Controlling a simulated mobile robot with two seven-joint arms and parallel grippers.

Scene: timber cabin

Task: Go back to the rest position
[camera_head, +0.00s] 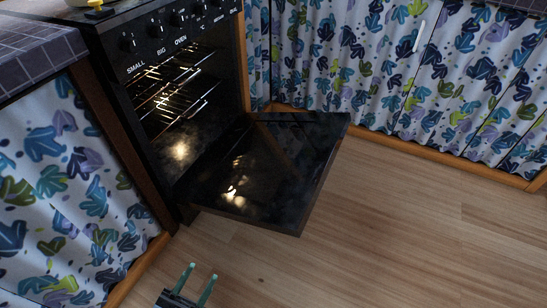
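My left gripper (197,280) shows at the bottom of the head view, left of the middle. Its two green-tipped fingers are apart with nothing between them. It is over the wooden floor, in front of the black oven (150,75) and apart from it. My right gripper is not in view.
The oven door (270,165) is folded down and reaches out over the floor. Wire racks (175,97) show inside the lit oven. Leaf-patterned curtained cabinets (370,60) line the back, another (60,190) stands at left. The wooden floor (400,230) at right is clear.

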